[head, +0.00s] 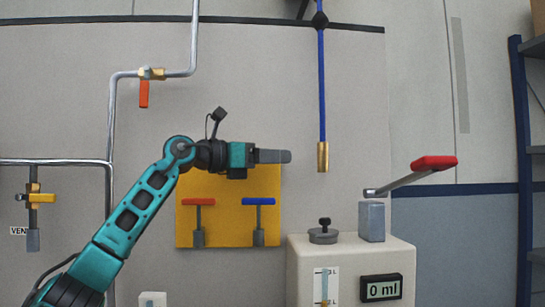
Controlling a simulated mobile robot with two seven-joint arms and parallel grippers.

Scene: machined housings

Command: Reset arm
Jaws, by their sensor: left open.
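My left arm comes in from the lower left, and its left gripper (289,156) points to the right in front of the wall, above a yellow panel. I see the jaws side-on, so the gap between them is hidden; nothing shows held at the tips. The gripper is apart from the brass nozzle to its right. A lever with a red grip (434,162) rises to the right from a grey block (371,221) on a white machine. My right gripper is not in view.
The yellow panel (186,212) carries a red-handled lever (198,202) and a blue-handled lever (258,201). A blue hose with a brass nozzle (323,157) hangs from above. The white machine (345,255) has a display (381,288) reading 0 ml. Pipes with valves (153,73) run at left; blue shelving (521,150) stands right.

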